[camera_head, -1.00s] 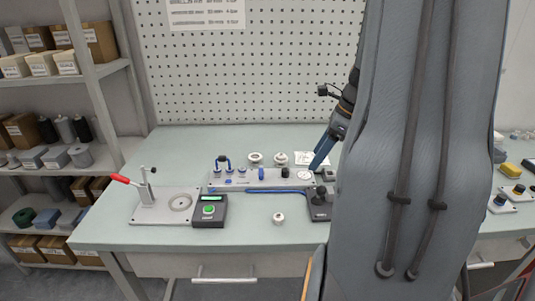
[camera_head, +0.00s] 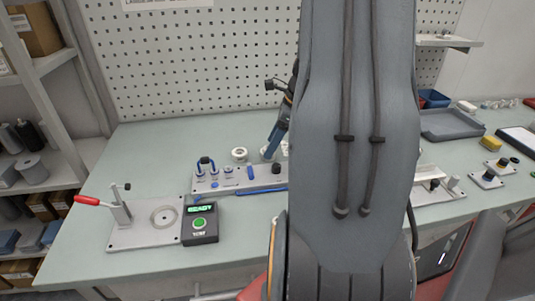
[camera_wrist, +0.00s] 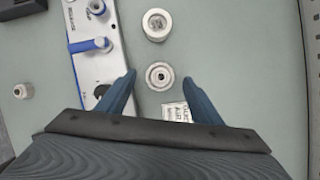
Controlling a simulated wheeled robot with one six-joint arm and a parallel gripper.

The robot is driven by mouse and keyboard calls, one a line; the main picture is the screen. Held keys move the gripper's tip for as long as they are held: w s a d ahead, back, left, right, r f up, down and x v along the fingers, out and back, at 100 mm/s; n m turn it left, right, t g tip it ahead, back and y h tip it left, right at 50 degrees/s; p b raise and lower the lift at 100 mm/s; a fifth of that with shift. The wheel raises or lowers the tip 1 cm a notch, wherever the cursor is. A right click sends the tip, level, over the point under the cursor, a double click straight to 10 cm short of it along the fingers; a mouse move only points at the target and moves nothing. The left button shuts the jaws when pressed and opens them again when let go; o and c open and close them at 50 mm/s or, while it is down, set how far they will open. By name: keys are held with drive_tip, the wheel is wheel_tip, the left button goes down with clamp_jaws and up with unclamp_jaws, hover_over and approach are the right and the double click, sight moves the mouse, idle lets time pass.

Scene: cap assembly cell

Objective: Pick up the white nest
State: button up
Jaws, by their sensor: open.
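Two round white parts with central holes lie on the bench behind the fixture board; I cannot tell for sure which is the white nest. In the wrist view one part (camera_wrist: 160,75) lies between and just beyond my fingertips, touched by neither as far as I see. The other, wider part (camera_wrist: 157,24) lies farther up the picture; it also shows in the head view (camera_head: 239,155). My gripper (camera_wrist: 159,78) is open and empty, one blue finger on each side. In the head view my gripper (camera_head: 269,156) points down behind the board, partly hiding the nearer part.
The fixture board (camera_head: 235,180) with blue pins and a handle stands close beside my left finger. A small white part (camera_wrist: 20,91) lies left. A toggle-clamp fixture (camera_head: 150,222) and button box (camera_head: 200,222) stand at front left.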

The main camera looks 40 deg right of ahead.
drive_tip(key=shift+x, duration=1.05)
drive_tip(key=c, duration=1.1)
